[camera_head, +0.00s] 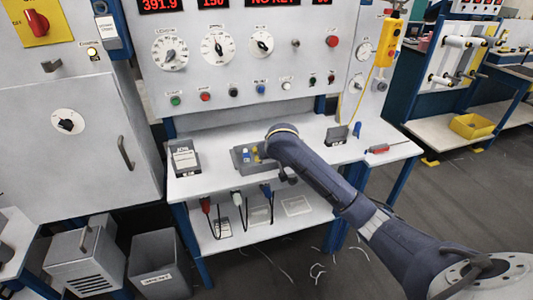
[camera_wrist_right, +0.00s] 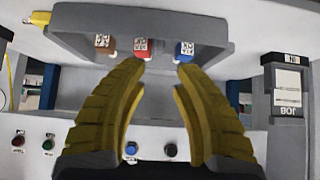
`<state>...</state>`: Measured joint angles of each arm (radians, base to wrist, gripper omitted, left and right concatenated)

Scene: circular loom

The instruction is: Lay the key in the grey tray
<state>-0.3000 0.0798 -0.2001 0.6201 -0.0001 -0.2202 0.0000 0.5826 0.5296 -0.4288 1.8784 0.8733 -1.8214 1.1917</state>
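A grey holder (camera_head: 237,163) sits on the white bench; I cannot tell whether it is the task's tray. In the right wrist view, which is upside down, a grey tray-like body (camera_wrist_right: 100,20) shows brown (camera_wrist_right: 104,42), red (camera_wrist_right: 142,47) and blue (camera_wrist_right: 185,50) tagged pieces. They may be key tags; I cannot tell which is the task's key. My right gripper (camera_wrist_right: 161,68) is open, its yellow fingers apart and nothing clearly between them. Its tips are near the red and blue pieces; contact is unclear. In the head view my arm mostly hides this gripper. My left gripper is out of view.
A job-card holder (camera_head: 184,158) stands left of the grey holder. A dark grey stand (camera_head: 337,136), a blue item (camera_head: 357,130) and a red-handled tool (camera_head: 379,149) are at right. A knob-covered panel (camera_head: 240,20) rises behind. The bench front has cables hanging below.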

